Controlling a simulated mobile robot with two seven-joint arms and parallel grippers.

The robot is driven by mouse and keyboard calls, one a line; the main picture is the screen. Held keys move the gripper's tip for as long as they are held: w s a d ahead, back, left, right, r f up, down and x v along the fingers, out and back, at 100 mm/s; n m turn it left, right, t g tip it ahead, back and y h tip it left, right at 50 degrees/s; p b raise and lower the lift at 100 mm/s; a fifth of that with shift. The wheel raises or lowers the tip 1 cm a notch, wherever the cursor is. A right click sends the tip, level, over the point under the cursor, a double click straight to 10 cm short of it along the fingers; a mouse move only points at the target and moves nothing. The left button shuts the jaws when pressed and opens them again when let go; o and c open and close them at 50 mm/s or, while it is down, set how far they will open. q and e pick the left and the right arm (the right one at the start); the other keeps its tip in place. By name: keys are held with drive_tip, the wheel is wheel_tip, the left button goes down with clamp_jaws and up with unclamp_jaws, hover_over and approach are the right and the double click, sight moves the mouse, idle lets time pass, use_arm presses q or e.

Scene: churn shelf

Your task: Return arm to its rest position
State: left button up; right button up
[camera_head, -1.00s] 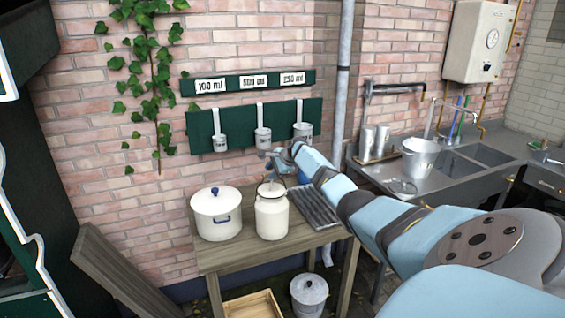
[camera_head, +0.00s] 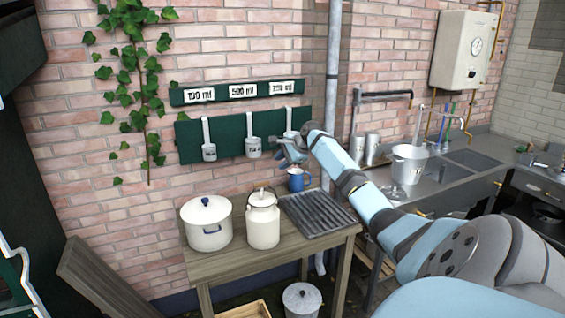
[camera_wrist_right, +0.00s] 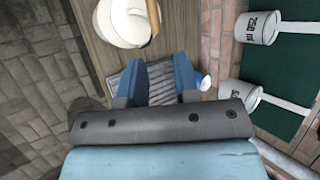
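My right arm reaches in from the right in the head view. Its gripper (camera_head: 290,152) is in front of the right-hand ladle on the green rail, above the wooden table. In the right wrist view the two blue fingers (camera_wrist_right: 160,80) stand apart with nothing between them, and the ribbed drainer shows beyond the gap. My left gripper is not in view.
On the table (camera_head: 243,268) stand a white pot (camera_head: 207,225), a cream milk can (camera_head: 262,222), a ribbed drainer (camera_head: 318,213) and a blue mug (camera_head: 297,181). Measuring ladles (camera_head: 253,147) hang on the green rail. A steel sink (camera_head: 475,157) is at the right.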

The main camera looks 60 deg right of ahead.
idle(0.3)
drive_tip(key=a+f+n+g+h, duration=0.1)
drive_tip(key=a+f+n, duration=0.3)
drive_tip(key=a+f, duration=0.45)
drive_tip(key=a+f+n, duration=0.3)
drive_tip(key=a+f, duration=0.3)
drive_tip(key=f, duration=0.5)
drive_tip(key=s+a+f+n, duration=0.3)
drive_tip(key=s+a+f, duration=0.1)
drive_tip(key=a+f, duration=0.25)
drive_tip(key=s+a+f+n, duration=0.3)
drive_tip(key=a+f, duration=0.2)
drive_tip(key=a, duration=0.3)
drive_tip(key=s+a+f+n+t+y, duration=0.1)
drive_tip(key=s+a+f+n, duration=0.15)
drive_tip(key=s+a, duration=0.4)
drive_tip(key=s+a+f+n, duration=0.2)
drive_tip(key=s+a+n, duration=0.15)
drive_tip(key=a, duration=0.55)
drive_tip(key=s+a+r+n+t+y, duration=0.1)
drive_tip(key=s+a+r+n, duration=0.1)
drive_tip(key=s+a, duration=0.4)
drive_tip(key=s+a+r+n+t+y, duration=0.1)
drive_tip(key=s+a+n, duration=0.3)
drive_tip(key=a, duration=0.7)
drive_tip(key=shift+s+a+r+t+p, duration=0.15)
drive_tip(key=shift+s+r+t+p, duration=0.3)
drive_tip(key=shift+s+r, duration=0.55)
drive_tip(key=shift+s+f, duration=0.15)
